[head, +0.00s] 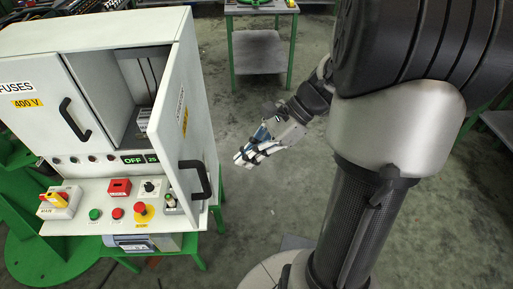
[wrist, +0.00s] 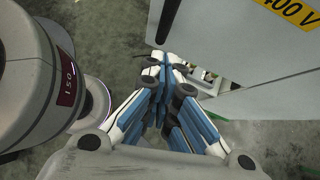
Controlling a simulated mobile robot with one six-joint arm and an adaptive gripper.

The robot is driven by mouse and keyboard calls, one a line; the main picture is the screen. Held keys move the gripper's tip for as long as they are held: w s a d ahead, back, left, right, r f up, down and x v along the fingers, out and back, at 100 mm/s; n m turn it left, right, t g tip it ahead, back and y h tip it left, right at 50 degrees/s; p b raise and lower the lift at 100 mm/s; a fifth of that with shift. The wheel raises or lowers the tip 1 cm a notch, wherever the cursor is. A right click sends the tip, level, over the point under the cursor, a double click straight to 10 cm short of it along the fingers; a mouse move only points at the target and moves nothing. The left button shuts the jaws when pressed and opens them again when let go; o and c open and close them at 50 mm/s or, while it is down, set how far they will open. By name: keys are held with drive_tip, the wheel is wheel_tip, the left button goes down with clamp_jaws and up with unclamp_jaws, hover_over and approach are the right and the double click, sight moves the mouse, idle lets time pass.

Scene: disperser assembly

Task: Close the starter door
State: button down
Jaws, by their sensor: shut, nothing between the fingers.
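The starter door (head: 191,125) is the right-hand door of the grey cabinet and stands open, swung out toward the front. It has a black handle (head: 195,180) low on its outer face. My gripper (head: 246,160) is shut and empty, to the right of the door and apart from it in the head view. In the wrist view my gripper (wrist: 163,62) points toward the lower edge of a grey panel with a yellow "400 V" label, which looks like the door (wrist: 258,60).
The fuses door (head: 45,95) on the left is closed. Below is a control panel (head: 75,218) with buttons and a red emergency stop (head: 141,209). A green-framed table (head: 262,50) stands at the back.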

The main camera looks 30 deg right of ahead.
drive_tip(key=w+a+f+b, duration=0.2)
drive_tip(key=a, duration=0.4)
drive_tip(key=shift+f, duration=0.25)
drive_tip(key=shift+a, duration=0.1)
